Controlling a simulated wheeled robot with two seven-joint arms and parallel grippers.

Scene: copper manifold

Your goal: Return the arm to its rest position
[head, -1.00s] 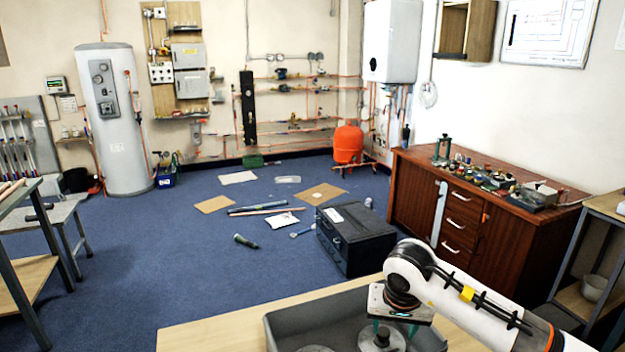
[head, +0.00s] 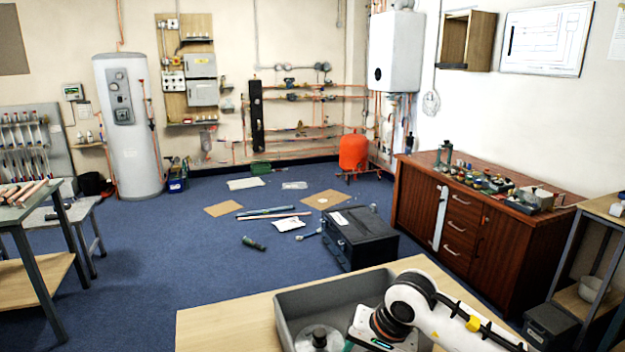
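My white and black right arm comes in from the lower right over the wooden table (head: 225,322). Its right gripper (head: 362,345) is low over the right part of a grey tray (head: 283,312), near the bottom edge of the picture. A teal finger part shows, but the fingertips are mostly cut off or hidden, so I cannot tell whether it is open or holds anything. A round metal piece (head: 318,341) lies in the tray, left of the gripper. My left arm and gripper are not in view.
A black toolbox (head: 358,240) stands on the blue floor beyond the table. A wooden cabinet (head: 458,225) with many small parts on top is at the right, beside a shelf stand (head: 585,295). Cardboard, pipes and papers lie on the floor. The left part of the table is clear.

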